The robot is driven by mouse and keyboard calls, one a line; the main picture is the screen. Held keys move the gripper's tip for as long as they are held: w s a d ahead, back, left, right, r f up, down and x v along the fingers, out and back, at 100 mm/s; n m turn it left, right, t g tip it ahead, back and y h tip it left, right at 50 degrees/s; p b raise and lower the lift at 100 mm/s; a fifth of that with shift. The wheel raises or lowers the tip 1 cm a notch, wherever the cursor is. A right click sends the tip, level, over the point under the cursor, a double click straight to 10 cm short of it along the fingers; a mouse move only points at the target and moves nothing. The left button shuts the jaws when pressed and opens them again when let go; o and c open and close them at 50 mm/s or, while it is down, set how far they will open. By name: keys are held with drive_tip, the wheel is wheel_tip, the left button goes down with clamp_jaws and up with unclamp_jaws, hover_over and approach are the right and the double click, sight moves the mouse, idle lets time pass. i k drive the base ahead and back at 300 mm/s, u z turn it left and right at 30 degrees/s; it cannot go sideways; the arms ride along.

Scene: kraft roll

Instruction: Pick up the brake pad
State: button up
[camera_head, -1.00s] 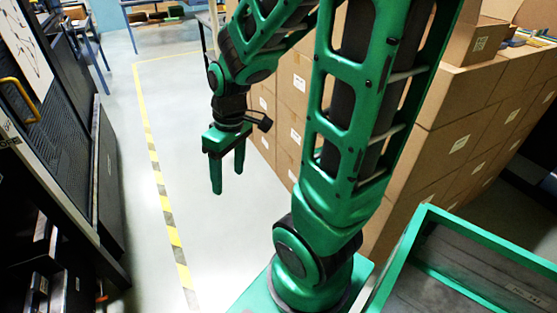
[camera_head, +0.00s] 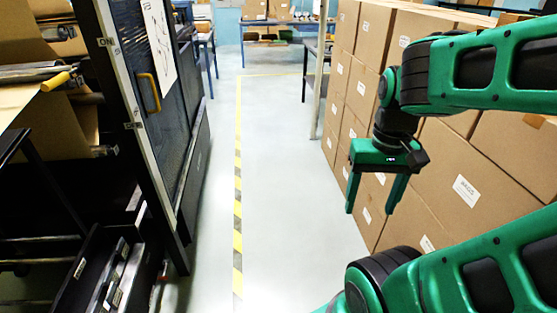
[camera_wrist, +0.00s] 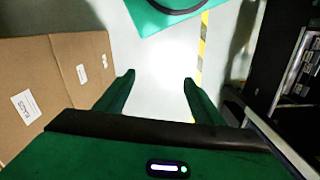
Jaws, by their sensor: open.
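My gripper (camera_head: 372,195) hangs at the right of the head view, its two green fingers pointing down and spread apart with nothing between them. The wrist view also shows the gripper (camera_wrist: 158,82) open and empty above the pale floor. I cannot make out a brake pad in either view. An open drawer (camera_head: 112,275) with several dark and metallic parts in it shows at the lower left of the head view, but the parts are too unclear to name.
Stacked cardboard boxes (camera_head: 455,180) stand close behind and right of my arm. A dark machine with a mesh door (camera_head: 150,90) and yellow handle stands at left. The floor (camera_head: 285,180) between them is clear, with a striped line (camera_head: 238,190). Blue tables (camera_head: 275,22) stand at the back.

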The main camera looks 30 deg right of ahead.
sight(123, 249)
drive_tip(key=u, duration=0.4)
drive_tip(key=i, duration=1.05)
drive_tip(key=u, duration=0.1)
